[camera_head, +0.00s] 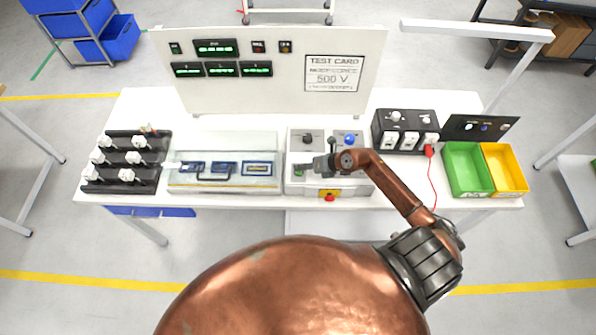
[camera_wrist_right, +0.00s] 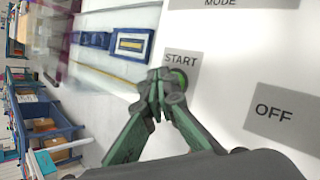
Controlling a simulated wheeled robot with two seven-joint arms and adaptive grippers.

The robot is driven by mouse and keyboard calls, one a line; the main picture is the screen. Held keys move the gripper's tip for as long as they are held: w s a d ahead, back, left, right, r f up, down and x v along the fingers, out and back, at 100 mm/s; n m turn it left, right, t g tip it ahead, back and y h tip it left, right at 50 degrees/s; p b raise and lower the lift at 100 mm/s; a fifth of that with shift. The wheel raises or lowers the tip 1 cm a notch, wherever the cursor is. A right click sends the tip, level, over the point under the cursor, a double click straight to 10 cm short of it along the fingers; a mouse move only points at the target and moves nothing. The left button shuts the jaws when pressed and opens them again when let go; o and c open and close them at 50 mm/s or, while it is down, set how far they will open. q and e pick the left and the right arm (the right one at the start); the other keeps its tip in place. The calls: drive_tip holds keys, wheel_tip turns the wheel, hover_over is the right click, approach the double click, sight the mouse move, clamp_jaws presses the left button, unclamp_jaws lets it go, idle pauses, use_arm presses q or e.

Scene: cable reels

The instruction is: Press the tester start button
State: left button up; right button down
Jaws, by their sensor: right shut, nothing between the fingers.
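The tester (camera_head: 295,143) is a light grey box in the middle of the white table, with knobs on top and a red button (camera_head: 330,198) on a yellow plate at its front. My right gripper (camera_head: 308,167) is shut and empty over the tester's left side. The green start button (camera_head: 298,168) shows beside the fingertips. In the right wrist view the fingertips (camera_wrist_right: 165,84) lie over the green button (camera_wrist_right: 180,78), just below the START label (camera_wrist_right: 182,59), and partly hide it. I cannot tell whether they touch it. My left gripper is not in view.
A clear-covered fixture (camera_head: 225,178) stands left of the tester. A black rack of white reels (camera_head: 125,160) is at the far left. A black socket box (camera_head: 405,130), a green bin (camera_head: 465,170) and a yellow bin (camera_head: 506,170) stand right. A display panel (camera_head: 270,85) rises behind.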

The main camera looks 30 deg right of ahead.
sight(300, 172)
drive_tip(key=shift+f, duration=0.35)
idle(0.5)
drive_tip(key=shift+r+p, duration=0.65)
drive_tip(key=shift+r, duration=0.25)
wheel_tip(300, 172, up, 5)
drive_tip(key=p, duration=0.4)
idle(0.6)
